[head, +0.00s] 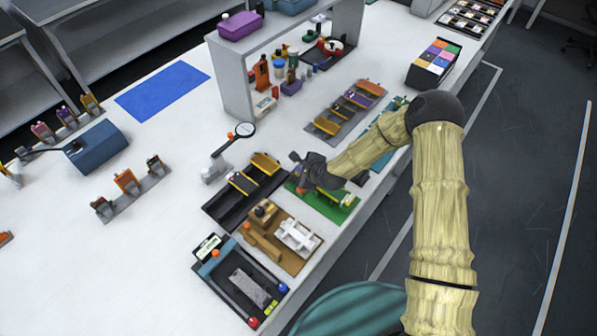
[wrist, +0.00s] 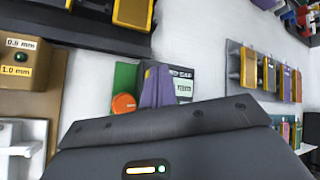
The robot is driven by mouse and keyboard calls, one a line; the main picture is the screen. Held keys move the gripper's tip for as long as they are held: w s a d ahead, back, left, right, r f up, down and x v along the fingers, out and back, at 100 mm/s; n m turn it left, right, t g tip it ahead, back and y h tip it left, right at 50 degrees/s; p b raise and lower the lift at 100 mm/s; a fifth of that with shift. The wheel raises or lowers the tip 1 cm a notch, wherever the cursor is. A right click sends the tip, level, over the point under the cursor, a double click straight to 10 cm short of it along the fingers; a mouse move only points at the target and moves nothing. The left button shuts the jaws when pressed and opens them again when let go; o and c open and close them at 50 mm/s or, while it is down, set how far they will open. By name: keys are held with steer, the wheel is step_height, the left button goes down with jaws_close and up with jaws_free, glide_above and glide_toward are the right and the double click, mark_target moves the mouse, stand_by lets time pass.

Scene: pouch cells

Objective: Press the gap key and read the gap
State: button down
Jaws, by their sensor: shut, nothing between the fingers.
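A green board (head: 333,203) lies on the bench by its front edge, and its edge shows in the wrist view (wrist: 124,76). A round orange button-like piece (wrist: 124,103) is on it, left of my fingers. Behind is a dark box with a label ending in "GAP" (wrist: 181,73) and a small pale display (wrist: 184,89); its characters are too small to read. My gripper (head: 303,180) is over the board's left end. In the wrist view its purple-grey fingers (wrist: 156,86) are shut and empty, partly covering the box. I cannot tell whether they touch anything.
A black tray (head: 228,211) with yellow-topped pieces lies behind. A grey rack (head: 340,127) is farther right.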

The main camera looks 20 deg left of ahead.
stand_by(0.4)
steer(key=shift+r+p, duration=0.55)
steer(key=shift+r, duration=0.3)
steer(key=shift+r+p, duration=1.5)
steer(key=shift+r, duration=1)
